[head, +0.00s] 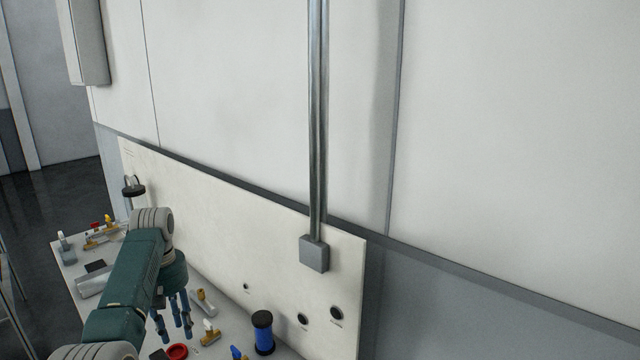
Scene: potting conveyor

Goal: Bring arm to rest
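My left arm, green with grey joints, comes in from the lower left of the head view. Its gripper (173,330) points down over the bench, with blue fingers spread apart. I see nothing held between the fingers. The gripper is above the bench top, close to a red ring-shaped part and a brass fitting. How far it is above them is hard to tell. My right gripper does not show.
The bench (213,349) runs along a pale back panel (230,230). A blue cylinder with black ends (264,333), a red ring (176,352), a brass fitting (210,334) and other small parts lie on it. A grey box (314,254) and pipe are on the wall.

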